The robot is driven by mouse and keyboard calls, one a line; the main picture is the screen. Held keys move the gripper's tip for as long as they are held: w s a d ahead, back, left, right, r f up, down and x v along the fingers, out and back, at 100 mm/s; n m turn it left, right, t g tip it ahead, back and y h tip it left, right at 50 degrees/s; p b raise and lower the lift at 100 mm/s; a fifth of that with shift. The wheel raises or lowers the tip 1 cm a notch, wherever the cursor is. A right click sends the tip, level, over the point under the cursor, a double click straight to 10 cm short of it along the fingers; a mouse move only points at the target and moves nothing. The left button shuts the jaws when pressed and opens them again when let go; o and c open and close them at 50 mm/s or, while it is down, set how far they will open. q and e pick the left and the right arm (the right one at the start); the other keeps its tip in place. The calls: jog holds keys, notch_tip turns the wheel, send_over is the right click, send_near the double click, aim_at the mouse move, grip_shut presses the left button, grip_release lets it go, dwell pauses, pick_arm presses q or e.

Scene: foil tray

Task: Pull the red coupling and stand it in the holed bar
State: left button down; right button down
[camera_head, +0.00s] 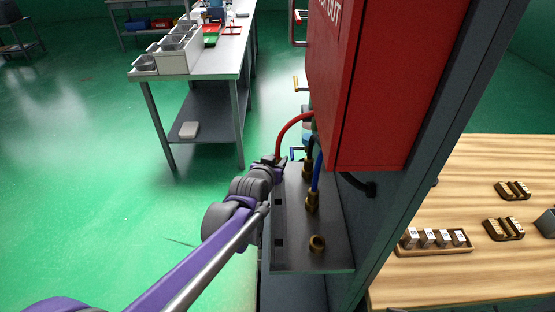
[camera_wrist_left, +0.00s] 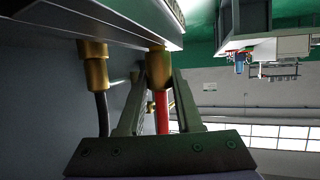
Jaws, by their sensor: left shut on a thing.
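The red coupling is a brass fitting (camera_wrist_left: 158,72) on a red hose (camera_head: 288,128). My left gripper (camera_head: 276,163) is shut on it at the far left edge of the grey plate. In the left wrist view the fingers (camera_wrist_left: 158,90) close on both sides of the brass, and its end meets the plate's edge region. I cannot tell whether it sits in a hole. The holed bar (camera_head: 279,222), a dark strip with square openings, runs along the plate's left edge. The right gripper is not in view.
On the plate (camera_head: 335,255) stand a blue-hosed coupling (camera_head: 313,200), a black-hosed coupling (camera_head: 307,170) and an empty brass socket (camera_head: 317,243). A red cabinet (camera_head: 375,90) overhangs the plate. A wooden table (camera_head: 500,270) is at right. Open floor lies at left.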

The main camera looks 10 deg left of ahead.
pick_arm(q)
jog(key=c, duration=0.5)
grip_release()
jog(key=v, duration=1.1)
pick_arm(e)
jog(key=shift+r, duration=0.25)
pick_arm(q)
jog(key=shift+f, duration=0.1)
